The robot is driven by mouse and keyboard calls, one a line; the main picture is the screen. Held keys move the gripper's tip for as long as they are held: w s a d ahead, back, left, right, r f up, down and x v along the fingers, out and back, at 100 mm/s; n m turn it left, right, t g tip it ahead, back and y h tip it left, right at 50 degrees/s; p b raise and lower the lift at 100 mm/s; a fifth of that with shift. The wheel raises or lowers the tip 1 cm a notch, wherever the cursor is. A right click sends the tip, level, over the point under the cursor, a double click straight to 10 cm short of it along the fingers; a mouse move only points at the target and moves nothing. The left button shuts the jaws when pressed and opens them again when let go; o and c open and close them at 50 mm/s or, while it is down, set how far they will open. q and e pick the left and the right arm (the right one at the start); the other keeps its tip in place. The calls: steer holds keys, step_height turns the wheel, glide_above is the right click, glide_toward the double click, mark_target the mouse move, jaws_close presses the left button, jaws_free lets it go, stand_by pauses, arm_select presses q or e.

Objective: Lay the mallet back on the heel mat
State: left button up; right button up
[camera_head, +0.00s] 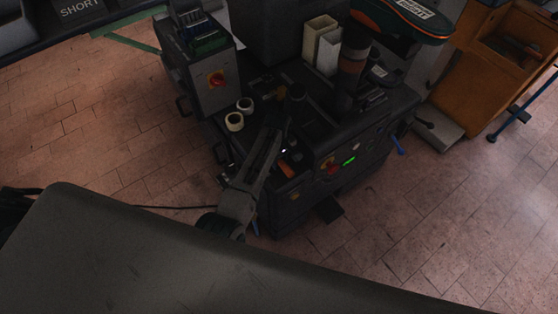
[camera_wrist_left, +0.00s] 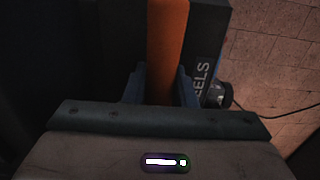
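My left gripper (camera_wrist_left: 160,85) is low in the left wrist view, its two fingers on either side of an orange strip (camera_wrist_left: 167,45). The strip runs away from me between dark surfaces; I cannot tell if it is the mallet's handle or if the fingers press on it. A dark surface with white letters ending in "EELS" (camera_wrist_left: 203,75), likely the heel mat, lies just right of the strip. In the head view my left arm reaches over the dark machine's near left, and a small orange patch (camera_head: 287,168) shows beside it. No mallet head is clear. My right gripper is out of view.
Tiled floor is open at right.

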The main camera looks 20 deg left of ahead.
arm_select(q)
steer(key=o, duration=0.4)
steer(key=shift+r, duration=0.1)
step_height(320, 180, up, 12)
steer(key=shift+w+a, duration=0.15)
steer(key=shift+a, duration=0.05)
